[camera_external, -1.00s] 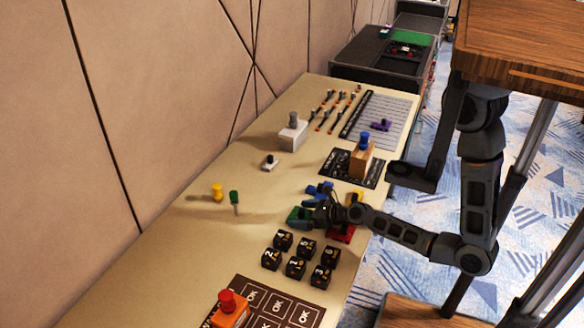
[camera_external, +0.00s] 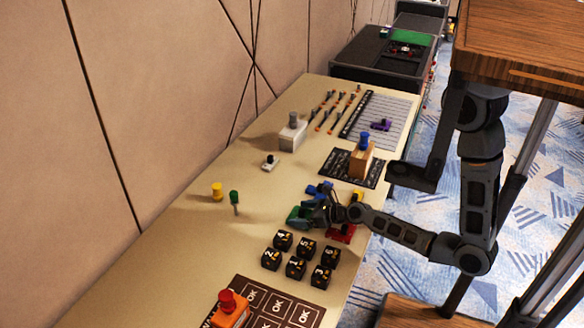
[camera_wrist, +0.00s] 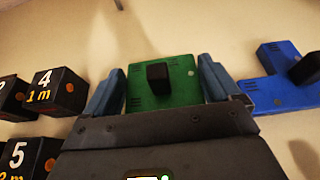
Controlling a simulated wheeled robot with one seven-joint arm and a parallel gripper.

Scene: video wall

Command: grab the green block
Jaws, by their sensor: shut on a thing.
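The green block (camera_external: 297,217) lies on the beige table, with a dark knob on its top. In the wrist view the green block (camera_wrist: 178,88) sits between the two blue-grey fingers of my gripper (camera_wrist: 165,85). The fingers are shut on its left and right sides. In the external view my gripper (camera_external: 308,213) reaches in from the right and hides part of the block. I cannot tell whether the block touches the table.
A blue block (camera_wrist: 285,75) lies close to the right finger. Black numbered cubes (camera_external: 297,257) stand in front. A red block (camera_external: 341,234) and a yellow block (camera_external: 357,196) lie near my wrist.

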